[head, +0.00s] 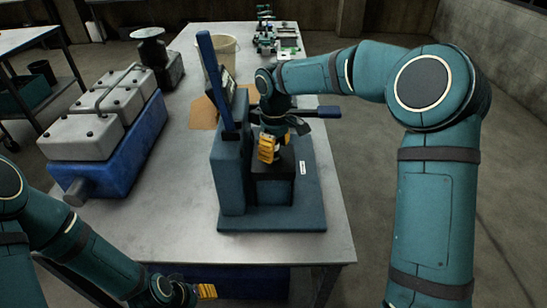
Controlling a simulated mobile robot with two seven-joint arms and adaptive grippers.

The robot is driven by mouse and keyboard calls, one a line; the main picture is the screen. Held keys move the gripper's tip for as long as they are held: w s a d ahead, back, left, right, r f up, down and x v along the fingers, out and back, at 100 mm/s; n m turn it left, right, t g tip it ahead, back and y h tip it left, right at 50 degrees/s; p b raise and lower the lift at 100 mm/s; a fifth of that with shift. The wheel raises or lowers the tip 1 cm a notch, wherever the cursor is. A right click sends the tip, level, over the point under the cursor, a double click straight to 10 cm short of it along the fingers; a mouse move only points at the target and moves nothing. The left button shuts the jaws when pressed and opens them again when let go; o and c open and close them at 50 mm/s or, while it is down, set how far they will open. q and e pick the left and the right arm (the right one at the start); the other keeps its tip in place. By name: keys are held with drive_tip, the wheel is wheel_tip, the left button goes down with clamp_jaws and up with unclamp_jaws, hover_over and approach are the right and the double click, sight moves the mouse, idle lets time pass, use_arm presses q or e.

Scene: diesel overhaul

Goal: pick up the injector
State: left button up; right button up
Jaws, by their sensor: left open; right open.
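I cannot pick out the injector for certain; it may be hidden by my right gripper or be too small to tell. A blue-grey test stand (231,180) with an upright post and a dark block (272,186) stands on the table. My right gripper (268,148), with yellow fingers, points down just over the dark block, and nothing can be made out between its fingers. My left gripper (205,291) is low at the bottom of the head view, in front of the table's near edge, open and away from the stand.
The grey table (180,215) holds a blue engine block with grey covers (110,130) at left. A beige bucket (222,50), a brown sheet (204,112) and small far parts (266,35) lie behind the stand. The near left tabletop is clear.

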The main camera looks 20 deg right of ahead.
drive_tip(key=shift+f, duration=0.4)
clamp_jaws()
wheel_tip(320, 180, up, 18)
drive_tip(key=p, duration=0.2)
drive_tip(key=shift+p, duration=0.4)
drive_tip(key=c, duration=0.9)
unclamp_jaws()
clamp_jaws()
